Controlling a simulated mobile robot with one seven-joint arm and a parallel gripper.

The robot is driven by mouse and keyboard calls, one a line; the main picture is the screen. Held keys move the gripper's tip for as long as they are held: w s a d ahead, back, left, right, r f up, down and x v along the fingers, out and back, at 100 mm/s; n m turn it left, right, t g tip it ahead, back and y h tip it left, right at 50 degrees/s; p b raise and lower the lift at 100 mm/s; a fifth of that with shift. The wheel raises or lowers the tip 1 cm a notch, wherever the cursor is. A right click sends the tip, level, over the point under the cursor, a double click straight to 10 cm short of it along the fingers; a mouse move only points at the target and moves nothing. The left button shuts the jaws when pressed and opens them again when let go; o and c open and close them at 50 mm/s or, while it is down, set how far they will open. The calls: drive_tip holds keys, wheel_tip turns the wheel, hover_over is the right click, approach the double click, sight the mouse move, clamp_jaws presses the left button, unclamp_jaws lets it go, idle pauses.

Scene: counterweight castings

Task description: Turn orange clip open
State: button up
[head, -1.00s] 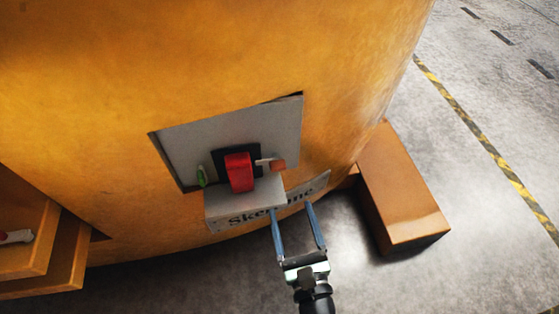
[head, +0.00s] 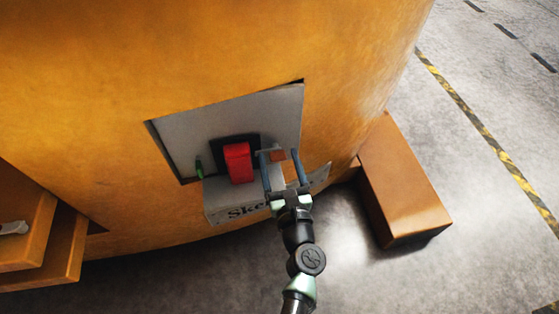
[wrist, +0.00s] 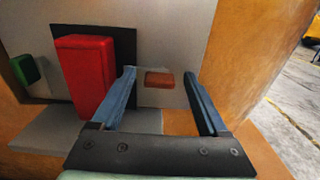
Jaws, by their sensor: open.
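The orange clip (head: 278,155) is a small orange-brown block on the grey panel, to the right of the red block. In the wrist view the clip (wrist: 159,79) shows between the two blue fingers, beyond their tips or level with them; the exact depth is hard to tell. My gripper (head: 279,154) is open, with one finger on each side of the clip. No contact between fingers and clip is visible. The clip's thin arm toward the red block is partly hidden behind the left finger.
A red block (head: 238,163) on a black plate stands close left of my left finger. A green clip (head: 199,168) is further left. A grey ledge (head: 226,201) with lettering juts out below. An orange-brown box (head: 402,185) lies on the floor at right.

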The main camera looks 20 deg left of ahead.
clamp_jaws()
idle(0.4)
drive_tip(key=shift+f+n, duration=0.1)
drive_tip(key=shift+n, duration=0.3)
drive_tip(key=n+b, duration=0.3)
drive_tip(key=shift+a+f+n, duration=0.1)
drive_tip(key=shift+f+n, duration=0.05)
drive_tip(key=shift+n, duration=0.15)
drive_tip(key=n+b, duration=0.2)
drive_tip(key=n, duration=0.2)
drive_tip(key=shift+s+n+b, duration=0.1)
drive_tip(key=shift+n+b, duration=0.2)
drive_tip(key=shift+b, duration=0.05)
drive_tip(key=n+b, duration=0.3)
drive_tip(key=n, duration=0.1)
drive_tip(key=shift+a+f, duration=0.1)
drive_tip(key=shift+f, duration=0.05)
drive_tip(key=shift+n+b, duration=1.35)
drive_tip(key=shift+n, duration=1.05)
